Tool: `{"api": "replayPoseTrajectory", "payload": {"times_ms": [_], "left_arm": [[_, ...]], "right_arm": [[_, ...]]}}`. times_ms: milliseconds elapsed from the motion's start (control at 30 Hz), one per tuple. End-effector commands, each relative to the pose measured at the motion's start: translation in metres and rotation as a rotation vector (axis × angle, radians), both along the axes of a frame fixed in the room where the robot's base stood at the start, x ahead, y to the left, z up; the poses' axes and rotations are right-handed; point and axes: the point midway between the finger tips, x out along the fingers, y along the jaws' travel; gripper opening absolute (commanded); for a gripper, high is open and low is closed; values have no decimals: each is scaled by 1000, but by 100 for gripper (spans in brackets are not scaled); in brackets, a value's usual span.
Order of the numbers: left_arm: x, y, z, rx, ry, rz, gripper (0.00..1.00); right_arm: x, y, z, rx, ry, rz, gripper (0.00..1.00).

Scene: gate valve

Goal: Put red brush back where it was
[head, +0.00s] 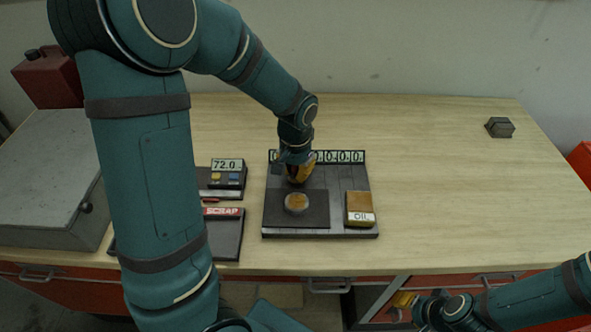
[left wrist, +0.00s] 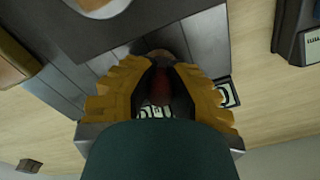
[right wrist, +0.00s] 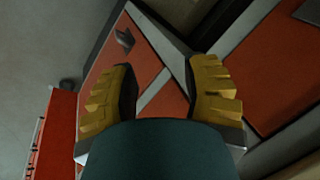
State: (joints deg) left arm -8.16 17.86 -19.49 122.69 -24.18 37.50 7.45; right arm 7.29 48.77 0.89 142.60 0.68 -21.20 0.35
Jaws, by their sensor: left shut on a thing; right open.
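My left gripper (head: 299,178) points down over the back part of a grey slatted board (head: 323,177) on the bench. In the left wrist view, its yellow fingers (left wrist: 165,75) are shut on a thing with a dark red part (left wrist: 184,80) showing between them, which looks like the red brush. Most of it is hidden by the fingers, and I cannot tell whether it touches the board. My right gripper (head: 403,300) is low at the bench front; in the right wrist view its fingers (right wrist: 163,85) are apart and empty.
A round metal piece (head: 296,203) lies on a dark pad on the board, beside an OIL box (head: 360,207). A SCRAP tray (head: 228,238) and a 72.0 display (head: 227,166) are left.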

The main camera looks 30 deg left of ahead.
Motion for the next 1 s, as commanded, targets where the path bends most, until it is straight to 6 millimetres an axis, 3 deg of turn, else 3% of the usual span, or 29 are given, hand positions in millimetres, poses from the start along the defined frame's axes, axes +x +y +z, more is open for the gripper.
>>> {"api": "replayPoseTrajectory", "payload": {"times_ms": [133, 200, 233, 667, 1000], "left_arm": [[0, 0, -4, 0, 0, 0, 0], [0, 0, -4, 0, 0, 0, 30], [0, 0, -3, 0, 0, 0, 38], [0, 0, 5, 0, -2, 0, 38], [-1, -1, 70, -1, -6, -1, 38]], "right_arm": [[-1, 0, -3, 0, 2, 2, 47], [-1, 0, -3, 0, 2, 2, 47], [-1, 0, -3, 0, 2, 2, 47], [0, 0, 2, 0, -1, 0, 47], [4, -1, 13, -2, -10, -7, 47]]}}
